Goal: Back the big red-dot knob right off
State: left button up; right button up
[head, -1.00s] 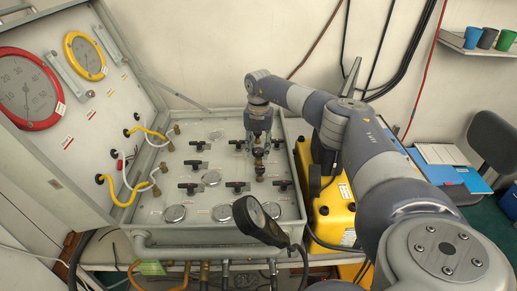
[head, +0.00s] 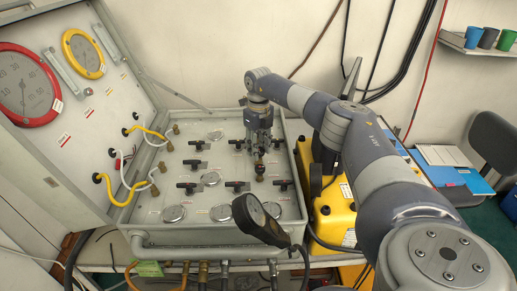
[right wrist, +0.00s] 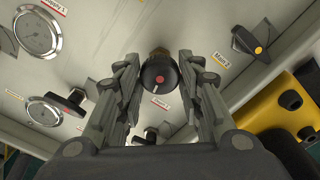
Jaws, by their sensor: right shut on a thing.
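The big round black knob (right wrist: 159,78) shows in the right wrist view with a small red dot on its face. It sits on a brass stem on the grey valve panel (head: 150,212). My right gripper (right wrist: 159,70) has a finger on each side of the knob and is shut on it. In the head view my right gripper (head: 259,150) points down at the right part of the panel, and its fingers largely hide the knob there. My left gripper is not in view.
Several black T-handle valves (head: 187,186) and round gauges (head: 174,213) surround the knob. A black gauge on a stalk (head: 258,220) stands at the panel's front edge. The open lid (head: 75,150) rises on the left. A yellow case (head: 335,215) stands close on the right.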

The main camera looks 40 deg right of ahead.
jog(key=n, duration=0.4)
jog(key=shift+n+b, duration=0.3)
jog(key=n, duration=0.3)
jog(key=shift+w+n, duration=0.1)
jog(key=shift+n, duration=0.3)
jog(key=n, duration=0.3)
jog(key=shift+r+b, duration=0.1)
jog(key=shift+b, duration=0.3)
jog(key=shift+n, duration=1.9)
jog(key=o, duration=1.1)
jog(key=shift+c, duration=0.2)
